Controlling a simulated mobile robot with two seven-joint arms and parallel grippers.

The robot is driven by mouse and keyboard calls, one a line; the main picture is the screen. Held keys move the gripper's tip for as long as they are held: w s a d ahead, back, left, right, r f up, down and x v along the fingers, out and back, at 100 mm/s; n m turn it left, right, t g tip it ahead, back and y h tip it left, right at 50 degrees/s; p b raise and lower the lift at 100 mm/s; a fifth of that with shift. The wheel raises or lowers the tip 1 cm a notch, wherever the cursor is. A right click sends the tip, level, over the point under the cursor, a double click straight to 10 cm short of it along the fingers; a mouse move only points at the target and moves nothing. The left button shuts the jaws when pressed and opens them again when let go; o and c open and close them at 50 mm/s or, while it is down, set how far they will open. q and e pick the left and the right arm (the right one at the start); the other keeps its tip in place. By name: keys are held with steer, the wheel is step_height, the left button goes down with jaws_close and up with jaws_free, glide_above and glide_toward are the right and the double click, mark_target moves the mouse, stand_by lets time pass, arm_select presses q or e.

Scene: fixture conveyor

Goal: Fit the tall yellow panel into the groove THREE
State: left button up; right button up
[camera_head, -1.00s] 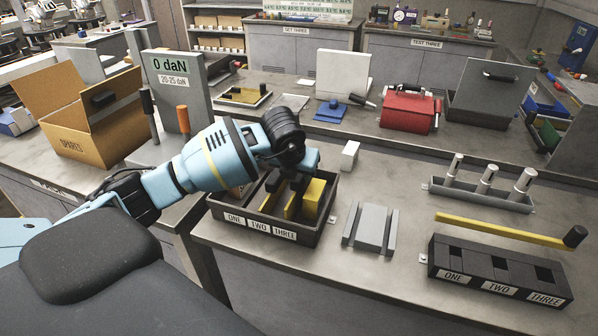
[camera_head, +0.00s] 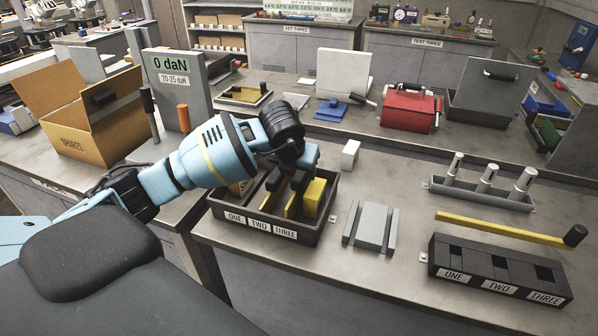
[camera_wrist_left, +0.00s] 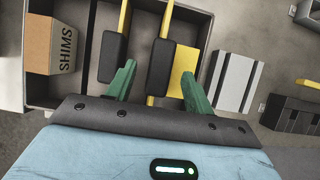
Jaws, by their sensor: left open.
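A dark tray labelled ONE, TWO, THREE (camera_head: 262,226) holds yellow panels with black grips and a yellow block (camera_head: 314,196). My left gripper (camera_head: 293,190) is inside or just above the tray, pointing down. In the left wrist view, its green fingers (camera_wrist_left: 160,72) are open, one on each side of a panel's black grip (camera_wrist_left: 161,60). Another black-gripped panel (camera_wrist_left: 113,57) stands to the left. A yellow face (camera_wrist_left: 182,64) lies beside the right finger. Panel heights are hard to compare. A black slotted block (camera_head: 497,272), also labelled ONE, TWO, THREE, stands at the right. My right gripper is not seen.
A SHIMS box (camera_wrist_left: 54,45) sits in the tray's left part. A grey channel piece (camera_head: 371,227) lies right of the tray, with a small white block (camera_head: 350,155) behind. A long yellow bar (camera_head: 500,230) lies behind the slotted block. The bench front between is clear.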

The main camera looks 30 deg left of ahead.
arm_select(q)
steer(key=v, duration=0.6)
steer(key=shift+r, duration=0.2)
